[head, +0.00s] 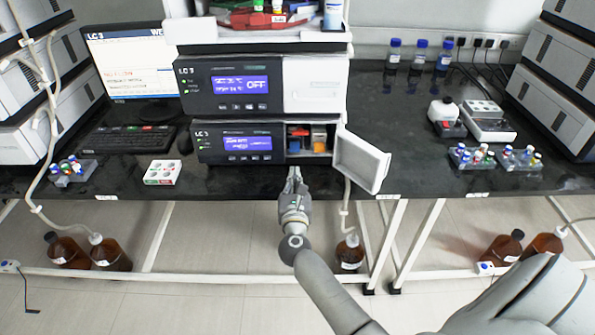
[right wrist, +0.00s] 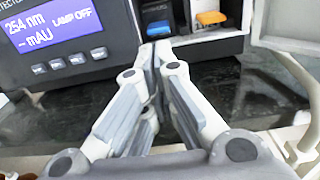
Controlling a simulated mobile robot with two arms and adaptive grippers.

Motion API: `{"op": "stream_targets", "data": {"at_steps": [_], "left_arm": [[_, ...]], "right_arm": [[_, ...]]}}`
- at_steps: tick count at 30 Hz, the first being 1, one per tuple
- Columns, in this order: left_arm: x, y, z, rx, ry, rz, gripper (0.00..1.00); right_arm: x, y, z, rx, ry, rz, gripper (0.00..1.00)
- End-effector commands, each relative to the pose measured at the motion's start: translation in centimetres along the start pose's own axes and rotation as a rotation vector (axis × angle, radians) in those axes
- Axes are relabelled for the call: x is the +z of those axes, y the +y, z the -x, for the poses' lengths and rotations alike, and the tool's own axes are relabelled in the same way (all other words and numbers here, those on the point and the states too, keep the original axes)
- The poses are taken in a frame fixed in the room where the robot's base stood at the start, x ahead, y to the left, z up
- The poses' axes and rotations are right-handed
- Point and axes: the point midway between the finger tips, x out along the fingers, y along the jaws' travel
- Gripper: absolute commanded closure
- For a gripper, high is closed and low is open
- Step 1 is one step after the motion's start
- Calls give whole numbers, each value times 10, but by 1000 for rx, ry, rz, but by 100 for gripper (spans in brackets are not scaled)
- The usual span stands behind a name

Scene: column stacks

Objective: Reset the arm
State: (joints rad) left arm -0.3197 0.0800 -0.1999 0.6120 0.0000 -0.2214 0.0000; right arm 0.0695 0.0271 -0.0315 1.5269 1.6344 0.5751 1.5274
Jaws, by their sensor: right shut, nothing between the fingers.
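My right gripper (head: 294,176) is shut and empty, in front of the lower instrument of the column stack (head: 236,143). In the right wrist view its fingers (right wrist: 152,52) are together, just below and in front of the open compartment. The compartment door (head: 360,161) hangs open to the right. Inside the compartment are a blue part (right wrist: 156,27) and an orange part (right wrist: 210,18). My left gripper does not show in these views.
A white vial box (head: 162,172) and a keyboard (head: 128,139) lie left of the stack. Vial racks (head: 473,157) stand at the right on the black bench. Brown bottles (head: 349,253) stand below the bench.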

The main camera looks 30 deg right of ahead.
Motion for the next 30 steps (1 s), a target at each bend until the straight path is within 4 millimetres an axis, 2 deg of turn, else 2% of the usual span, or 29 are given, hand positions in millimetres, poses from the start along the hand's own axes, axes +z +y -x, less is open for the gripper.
{"op": "stream_targets", "data": {"at_steps": [3,10,19,22,26,29,30], "left_arm": [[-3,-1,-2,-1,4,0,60],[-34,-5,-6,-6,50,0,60],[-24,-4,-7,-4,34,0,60],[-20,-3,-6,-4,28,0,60],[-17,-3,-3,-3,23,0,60],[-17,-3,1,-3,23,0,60],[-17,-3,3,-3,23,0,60]], "right_arm": [[-3,0,23,0,5,-3,100],[-2,0,57,0,4,-2,100],[-1,0,68,0,2,0,100],[-8,3,69,14,6,52,100],[-42,18,78,100,15,329,100],[-95,36,98,238,18,702,100],[-121,42,110,311,14,869,100]]}}
